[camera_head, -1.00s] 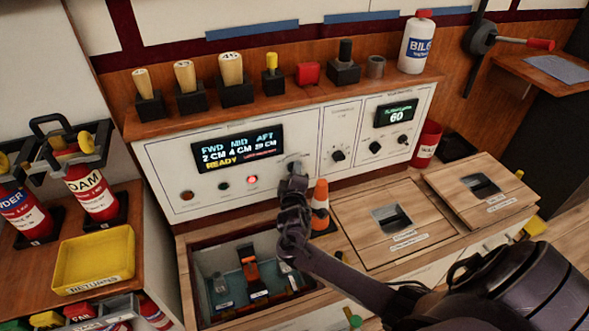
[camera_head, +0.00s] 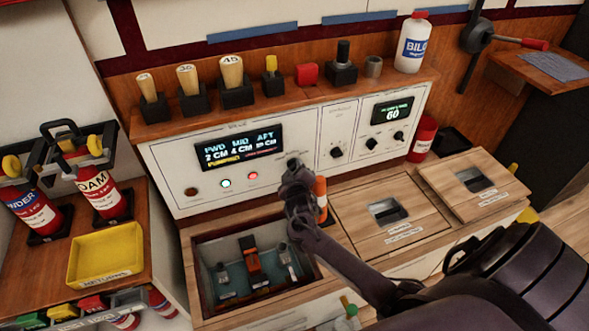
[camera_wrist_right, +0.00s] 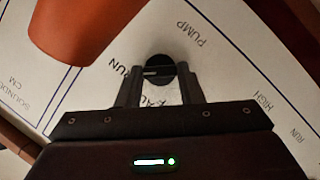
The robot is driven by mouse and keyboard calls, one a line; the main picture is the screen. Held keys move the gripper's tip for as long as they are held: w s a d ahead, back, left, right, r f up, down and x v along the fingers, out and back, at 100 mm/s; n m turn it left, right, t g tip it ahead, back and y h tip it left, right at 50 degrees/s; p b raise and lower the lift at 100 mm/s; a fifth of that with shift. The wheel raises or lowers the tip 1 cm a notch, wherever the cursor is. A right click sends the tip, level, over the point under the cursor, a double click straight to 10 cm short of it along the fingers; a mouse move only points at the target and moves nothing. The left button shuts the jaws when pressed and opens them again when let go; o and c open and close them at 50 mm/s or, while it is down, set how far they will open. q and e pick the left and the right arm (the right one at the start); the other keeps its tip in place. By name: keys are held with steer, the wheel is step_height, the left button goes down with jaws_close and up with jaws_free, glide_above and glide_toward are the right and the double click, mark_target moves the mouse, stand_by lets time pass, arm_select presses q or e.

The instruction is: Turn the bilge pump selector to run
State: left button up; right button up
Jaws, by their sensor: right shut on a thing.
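The bilge panel (camera_head: 150,150) is a white upright face with a dark display (camera_head: 238,147) showing level readings and a yellow line that looks like "PUMPING". Below it a white lamp (camera_head: 225,184) and a red lamp (camera_head: 252,176) are lit. The black selector knob (camera_wrist_right: 160,68) sits beside the lettering "RUN" and "PUMP" in the right wrist view; its light mark lies roughly level in that picture. My right gripper (camera_wrist_right: 160,88) is shut on the knob. In the head view my right gripper (camera_head: 293,165) is at the panel and hides the knob. My left gripper is out of view.
An orange cone (camera_head: 321,192) stands close beside my right gripper; an orange shape (camera_wrist_right: 85,25) also fills the wrist view's upper left. Below is an open bin (camera_head: 210,253) with small parts. Handles and blocks line the shelf (camera_head: 310,93) above.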

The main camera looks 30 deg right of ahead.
steer(key=shift+f, duration=0.1)
steer(key=o, duration=1)
steer(key=shift+c, duration=0.2)
steer(key=shift+s+a, duration=0.25)
steer(key=shift+s, duration=0.05)
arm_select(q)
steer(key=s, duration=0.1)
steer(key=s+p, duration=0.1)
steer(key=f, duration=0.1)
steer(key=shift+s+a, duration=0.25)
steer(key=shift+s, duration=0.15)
arm_select(e)
steer(key=v, duration=0.7)
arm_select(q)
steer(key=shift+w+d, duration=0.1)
